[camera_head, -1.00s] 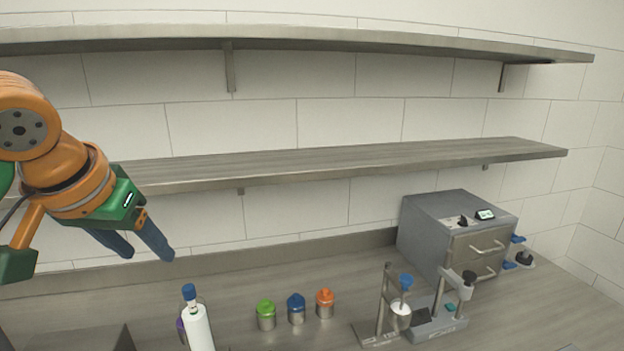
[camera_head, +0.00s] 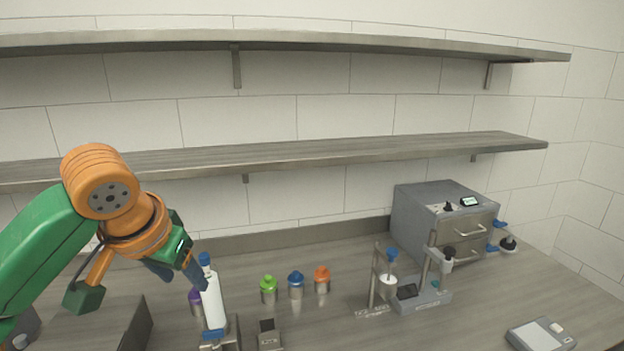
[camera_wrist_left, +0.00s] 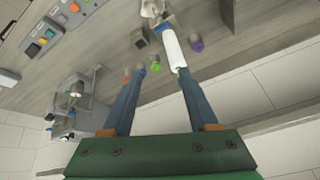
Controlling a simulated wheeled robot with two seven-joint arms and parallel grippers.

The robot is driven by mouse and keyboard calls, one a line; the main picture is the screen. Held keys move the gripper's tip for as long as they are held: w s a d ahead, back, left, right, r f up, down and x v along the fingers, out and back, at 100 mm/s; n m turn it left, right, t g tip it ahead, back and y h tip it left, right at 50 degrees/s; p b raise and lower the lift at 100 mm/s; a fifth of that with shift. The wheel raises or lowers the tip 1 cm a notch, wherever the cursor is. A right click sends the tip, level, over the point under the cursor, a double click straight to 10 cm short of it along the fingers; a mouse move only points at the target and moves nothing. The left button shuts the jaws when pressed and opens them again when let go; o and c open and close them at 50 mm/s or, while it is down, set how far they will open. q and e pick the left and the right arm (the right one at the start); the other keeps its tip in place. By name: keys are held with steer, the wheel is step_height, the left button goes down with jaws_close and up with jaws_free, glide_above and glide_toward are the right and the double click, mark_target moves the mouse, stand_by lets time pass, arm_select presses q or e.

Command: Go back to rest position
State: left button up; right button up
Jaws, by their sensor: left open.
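My left gripper (camera_head: 184,277) is open and empty, with its two blue fingers pointing down and right above the counter. A white cylinder with a blue cap (camera_head: 213,304) stands upright just right of the fingertips in the head view. In the left wrist view the open fingers (camera_wrist_left: 160,75) are apart with nothing between them; the white cylinder (camera_wrist_left: 174,52) lies in line with the right finger's tip. I cannot tell whether they touch. My right gripper is in neither view.
Purple (camera_head: 195,299), green (camera_head: 269,289), blue (camera_head: 296,285) and orange (camera_head: 322,279) lidded jars stand on the counter. A stand with a white cup (camera_head: 387,281), a grey drawer unit (camera_head: 445,222) and a flat scale (camera_head: 541,335) are right. Two wall shelves (camera_head: 290,157) run above.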

arm_select(q)
steer(key=s+d+f+m+g+h, duration=0.1)
steer(key=s+d+f+m+h, duration=0.15)
steer(key=d+f, duration=0.65)
steer(key=s+d+f+m+h, duration=0.15)
steer(key=s+f, duration=0.25)
steer(key=f, duration=1.1)
steer(key=s+a+f+n+y, duration=0.2)
steer(key=s+a+f, duration=0.25)
steer(key=s, duration=0.35)
steer(key=s+a+f+n+y, duration=0.1)
steer(key=s+a+f+n, duration=0.1)
steer(key=s+a+f, duration=0.45)
steer(key=s+d+f+g+b, duration=0.25)
steer(key=f+b, duration=0.25)
steer(key=f, duration=1.3)
steer(key=s+a+f+b, duration=0.1)
steer(key=s+f+b, duration=0.4)
steer(key=s+f, duration=0.8)
step_height(320, 180, down, 5)
steer(key=shift+s+a+r+g+y, duration=0.2)
steer(key=shift+a+g+y, duration=0.1)
steer(key=shift+g, duration=0.15)
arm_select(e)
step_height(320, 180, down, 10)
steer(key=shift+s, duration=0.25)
